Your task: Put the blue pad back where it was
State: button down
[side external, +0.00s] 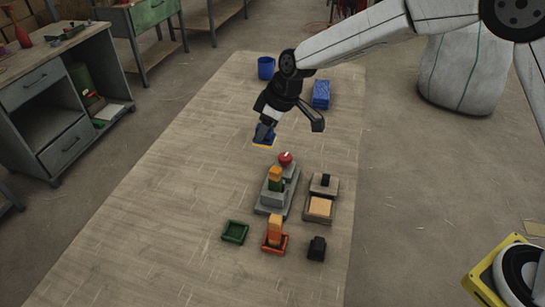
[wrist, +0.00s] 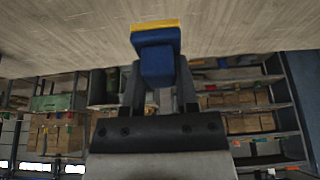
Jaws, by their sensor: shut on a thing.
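The blue pad (side external: 264,135) has a yellow edge on its lower side and hangs in the air above the light wooden mat. My gripper (side external: 266,123) is shut on it. In the wrist view the blue pad (wrist: 157,55), with its yellow face outward, sits between the two dark fingers of my gripper (wrist: 158,90). The pad is clear of the mat. It is a little behind and left of the grey stand (side external: 270,200), which carries a red ball (side external: 285,159) and a stacked orange and green piece (side external: 275,178).
A blue cup (side external: 266,68) and a blue block (side external: 321,90) stand at the back. In front are a grey holder with a tan pad (side external: 320,207), a green tray (side external: 235,232), an orange piece in an orange tray (side external: 275,233) and a black block (side external: 317,248). The mat's left side is clear.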

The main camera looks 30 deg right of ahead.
jog(key=s+d+f+m+t+h, duration=0.15)
jog(key=d+f, duration=0.25)
jog(key=d, duration=0.5)
jog(key=s+d+f+m+g, duration=0.1)
jog(key=s+d+f+m, duration=0.2)
jog(key=d, duration=0.5)
jog(key=w+f, duration=0.3)
jog(key=w, duration=0.1)
jog(key=w+f, duration=0.3)
jog(key=w, duration=0.1)
jog(key=w+f, duration=0.2)
jog(key=w, duration=0.2)
jog(key=shift+w+a+f, duration=0.25)
jog(key=shift+w+f, duration=0.05)
jog(key=shift+f, duration=0.1)
jog(key=shift+w+f+t, duration=0.25)
jog(key=shift+w+f, duration=0.3)
jog(key=shift+w+f, duration=0.1)
jog(key=shift+f, duration=1.6)
